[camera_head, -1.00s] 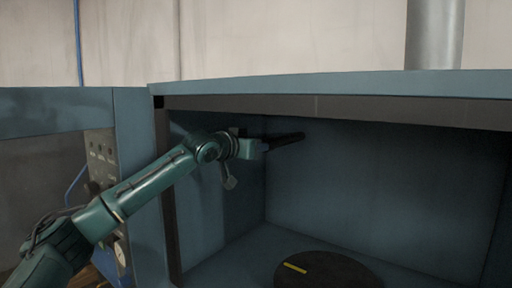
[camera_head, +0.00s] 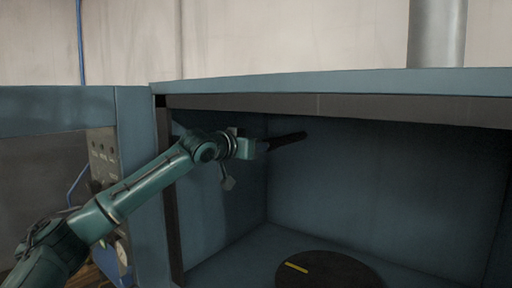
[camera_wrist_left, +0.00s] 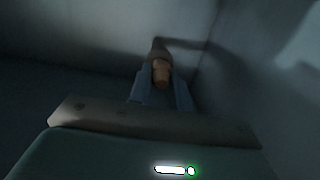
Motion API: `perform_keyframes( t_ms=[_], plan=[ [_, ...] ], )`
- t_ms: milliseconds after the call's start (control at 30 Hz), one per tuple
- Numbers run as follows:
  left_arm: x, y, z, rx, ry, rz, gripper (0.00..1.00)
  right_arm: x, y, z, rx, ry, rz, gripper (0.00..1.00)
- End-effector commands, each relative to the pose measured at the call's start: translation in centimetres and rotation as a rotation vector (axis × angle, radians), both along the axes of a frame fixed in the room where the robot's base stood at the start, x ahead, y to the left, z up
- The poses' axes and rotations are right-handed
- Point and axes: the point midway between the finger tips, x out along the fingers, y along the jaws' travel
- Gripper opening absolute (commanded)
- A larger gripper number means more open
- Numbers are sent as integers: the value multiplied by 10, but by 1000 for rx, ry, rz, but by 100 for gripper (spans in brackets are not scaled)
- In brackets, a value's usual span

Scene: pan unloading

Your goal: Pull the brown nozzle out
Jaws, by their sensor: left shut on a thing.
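The brown nozzle (camera_wrist_left: 161,72) shows in the left wrist view as a small orange-brown piece between my blue fingers, at the end of a dark pipe (camera_wrist_left: 158,49). My left gripper (camera_wrist_left: 161,88) is shut on it, one finger on each side. In the head view my left gripper (camera_head: 262,147) is inside the blue cabinet, high up near its left wall, at the near end of the dark pipe (camera_head: 288,138). The nozzle itself is too small and hidden to make out there. Whether the nozzle is apart from the pipe cannot be told. My right gripper is out of view.
The blue cabinet's top edge (camera_head: 330,84) runs above my left arm, and its left post (camera_head: 170,200) stands close beside the arm. A dark round plate (camera_head: 335,270) with a yellow mark lies on the cabinet floor. The cabinet's middle and right are empty.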

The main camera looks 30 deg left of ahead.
Motion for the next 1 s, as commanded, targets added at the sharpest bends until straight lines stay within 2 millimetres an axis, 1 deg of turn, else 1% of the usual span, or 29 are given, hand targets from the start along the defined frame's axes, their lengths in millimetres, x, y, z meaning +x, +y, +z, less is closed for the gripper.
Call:
perform_keyframes(
  t_ms=[167, 1000],
  plan=[
    [-4, 1, -1, 0, 0, 1, 0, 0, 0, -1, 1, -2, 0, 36],
    [-37, 3, -1, -1, 0, 0, 0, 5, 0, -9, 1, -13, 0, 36]
  ],
)
